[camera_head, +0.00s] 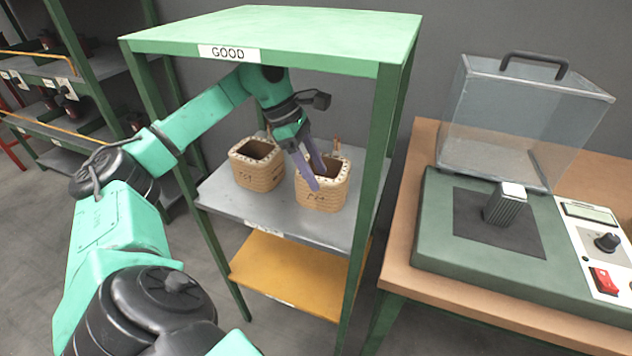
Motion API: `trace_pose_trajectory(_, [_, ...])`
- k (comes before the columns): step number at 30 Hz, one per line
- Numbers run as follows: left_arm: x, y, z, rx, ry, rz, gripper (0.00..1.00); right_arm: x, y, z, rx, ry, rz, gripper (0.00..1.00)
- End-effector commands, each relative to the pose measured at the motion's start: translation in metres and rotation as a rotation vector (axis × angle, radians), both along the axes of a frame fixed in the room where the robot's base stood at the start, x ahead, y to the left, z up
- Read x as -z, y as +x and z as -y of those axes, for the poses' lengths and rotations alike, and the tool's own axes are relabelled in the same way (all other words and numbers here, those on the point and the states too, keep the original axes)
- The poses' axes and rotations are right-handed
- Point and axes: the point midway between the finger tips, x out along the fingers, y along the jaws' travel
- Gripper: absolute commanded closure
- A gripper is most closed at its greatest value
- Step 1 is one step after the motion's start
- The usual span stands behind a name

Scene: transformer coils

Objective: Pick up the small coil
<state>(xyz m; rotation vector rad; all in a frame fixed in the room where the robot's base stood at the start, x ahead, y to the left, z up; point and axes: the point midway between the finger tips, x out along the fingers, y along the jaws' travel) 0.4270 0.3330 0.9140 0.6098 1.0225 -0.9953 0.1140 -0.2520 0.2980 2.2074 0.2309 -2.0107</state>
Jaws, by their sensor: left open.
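Two tan, square, hollow coils stand upright on the grey middle shelf of the green rack marked GOOD. One coil (257,172) is on the left and the other coil (323,193) is on the right, nearer the front edge. They look close in size, so I cannot tell which one is called small. My left gripper (316,176) reaches in under the rack's top. Its purple fingers are open and point down at the right coil, one in front of its near wall and the other over its opening. I cannot tell whether they touch it. My right gripper is not in view.
The rack's green top (290,32) and posts (375,150) surround my left arm closely. A yellow lower shelf (285,272) is empty. At right, a wooden table (480,310) holds a green tester (435,225) with a clear raised cover (520,115). Dark shelving stands at far left.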

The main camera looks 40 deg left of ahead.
Motion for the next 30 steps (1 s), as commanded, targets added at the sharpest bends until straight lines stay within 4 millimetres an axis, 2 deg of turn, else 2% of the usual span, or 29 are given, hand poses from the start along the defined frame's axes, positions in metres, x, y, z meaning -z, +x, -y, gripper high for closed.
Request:
trace_pose_trajectory(1, [0.006,-0.003,-0.003,0.028,0.026,0.005,0.4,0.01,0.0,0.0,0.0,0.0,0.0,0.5])
trace_pose_trajectory(2, [0.006,-0.006,-0.004,0.043,0.039,0.003,0.4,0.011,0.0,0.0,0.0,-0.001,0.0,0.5])
trace_pose_trajectory(8, [0.026,-0.005,0.002,0.064,0.054,-0.003,0.4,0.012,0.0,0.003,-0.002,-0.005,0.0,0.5])
trace_pose_trajectory(16, [0.068,0.003,0.017,0.061,0.05,-0.001,0.4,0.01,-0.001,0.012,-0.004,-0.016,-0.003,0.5])
trace_pose_trajectory(23, [0.072,0.004,0.018,0.059,0.051,0.0,0.4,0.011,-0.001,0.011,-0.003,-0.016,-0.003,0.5])
trace_pose_trajectory(28, [0.072,0.004,0.018,0.058,0.051,0.001,1.0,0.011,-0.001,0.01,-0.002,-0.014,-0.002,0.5])
trace_pose_trajectory(30, [0.072,0.004,0.018,0.058,0.051,0.001,1.0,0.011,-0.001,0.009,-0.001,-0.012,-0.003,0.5])
